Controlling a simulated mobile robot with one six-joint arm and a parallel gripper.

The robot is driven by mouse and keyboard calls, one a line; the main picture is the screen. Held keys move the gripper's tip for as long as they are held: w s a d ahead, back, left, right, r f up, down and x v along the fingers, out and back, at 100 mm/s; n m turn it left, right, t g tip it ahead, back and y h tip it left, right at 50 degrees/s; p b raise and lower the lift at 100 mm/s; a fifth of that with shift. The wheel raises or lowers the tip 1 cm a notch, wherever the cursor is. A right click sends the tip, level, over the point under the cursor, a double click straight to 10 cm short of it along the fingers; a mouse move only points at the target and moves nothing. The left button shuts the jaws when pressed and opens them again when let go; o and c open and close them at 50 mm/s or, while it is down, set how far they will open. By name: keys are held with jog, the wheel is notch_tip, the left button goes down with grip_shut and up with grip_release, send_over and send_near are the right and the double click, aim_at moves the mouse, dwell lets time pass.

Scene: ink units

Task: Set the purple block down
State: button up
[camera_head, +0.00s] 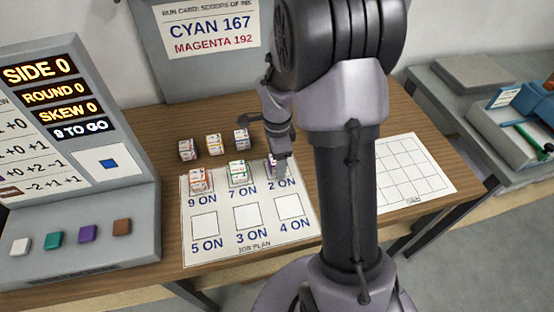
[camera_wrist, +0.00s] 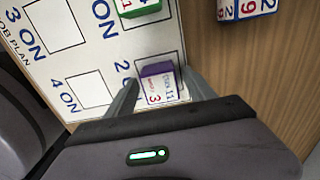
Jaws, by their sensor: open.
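The purple block (camera_wrist: 157,83) has a purple top and white sides with print. It sits on the square above the "2 ON" label of the job plan sheet (camera_head: 246,244). In the wrist view it lies between the two fingers of my gripper (camera_wrist: 160,90), which is open around it. In the head view my gripper (camera_head: 280,172) points down at that square and hides most of the purple block (camera_head: 271,166). I cannot tell whether either finger touches it.
An orange block (camera_head: 198,181) sits above "9 ON" and a green block (camera_head: 238,173) above "7 ON". Three blocks, one of them the middle block (camera_head: 214,144), stand behind the sheet. The lower squares are empty. A gridded sheet (camera_head: 412,172) lies right.

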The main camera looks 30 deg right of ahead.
jog(key=s+a+r+n+t+p, duration=0.1)
jog(key=a+r+n+p, duration=0.1)
jog(key=r, duration=0.7)
jog(key=s+a+r+n+p, duration=0.1)
jog(key=a+r+p, duration=0.1)
jog(key=r, duration=0.7)
jog(key=s+a+r+n+t+y, duration=0.1)
jog(key=s+a+r+n+t, duration=0.1)
jog(key=s+a+r+n, duration=0.2)
jog(key=s+a+r+n+t+y, duration=0.1)
jog(key=s+a+r+n, duration=0.3)
jog(key=s+a+n, duration=0.4)
jog(key=s+n+t, duration=0.1)
jog(key=s, duration=0.2)
jog(key=shift+a+r+n+t, duration=0.15)
jog(key=shift+r+n+t, duration=0.1)
jog(key=shift+n+t, duration=0.15)
jog(key=shift+s+f, duration=0.1)
jog(key=shift+s, duration=0.05)
